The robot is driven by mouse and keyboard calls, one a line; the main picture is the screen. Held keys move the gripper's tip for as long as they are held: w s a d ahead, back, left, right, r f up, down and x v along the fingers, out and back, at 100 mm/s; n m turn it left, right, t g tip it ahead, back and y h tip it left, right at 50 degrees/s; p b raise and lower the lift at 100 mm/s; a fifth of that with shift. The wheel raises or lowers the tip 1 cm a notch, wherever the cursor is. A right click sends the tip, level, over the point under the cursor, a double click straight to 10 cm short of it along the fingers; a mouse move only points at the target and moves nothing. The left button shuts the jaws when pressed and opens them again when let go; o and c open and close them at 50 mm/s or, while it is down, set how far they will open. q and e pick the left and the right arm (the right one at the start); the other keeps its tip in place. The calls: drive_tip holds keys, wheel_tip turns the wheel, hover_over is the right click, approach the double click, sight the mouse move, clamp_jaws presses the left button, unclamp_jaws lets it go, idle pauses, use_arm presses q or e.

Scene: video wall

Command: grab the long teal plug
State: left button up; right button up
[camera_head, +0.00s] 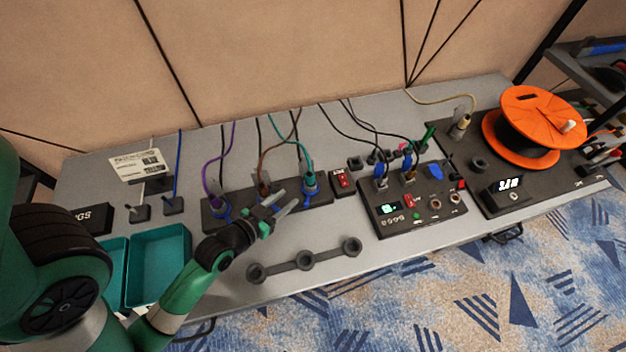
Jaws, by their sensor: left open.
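A teal cable (292,134) runs down from the back of the table to a plug (309,181) with a blue collar. This plug stands upright at the right part of a dark socket strip (322,196). My left gripper (284,205) is open and empty. It is over the front of the strip, to the left of and nearer than that plug, and appears apart from it. Its fingers point up and right. A plug on a brown cable (265,188) stands just behind the gripper. My right gripper is out of view.
A plug on a purple cable (221,205) stands at the strip's left. A red switch box (342,181), a control panel (400,215) with several plugs, and an orange reel (540,115) are to the right. Teal bins (158,230) are left; an empty holder (304,262) lies in front.

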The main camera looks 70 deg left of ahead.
sight(307, 181)
use_arm(q)
drive_tip(key=x, duration=0.3)
drive_tip(key=shift+w+a+f+b, duration=0.1)
drive_tip(key=shift+w+a+b, duration=0.1)
drive_tip(key=shift+b, duration=0.2)
drive_tip(key=shift+w+a, duration=0.1)
drive_tip(key=shift+w, duration=0.25)
drive_tip(key=x, duration=0.1)
drive_tip(key=b+x, duration=0.1)
drive_tip(key=x, duration=0.1)
drive_tip(key=b+x, duration=0.1)
drive_tip(key=x, duration=0.1)
drive_tip(key=shift+w+a+r, duration=0.15)
drive_tip(key=shift+w+r, duration=0.05)
drive_tip(key=shift+r, duration=0.15)
clamp_jaws()
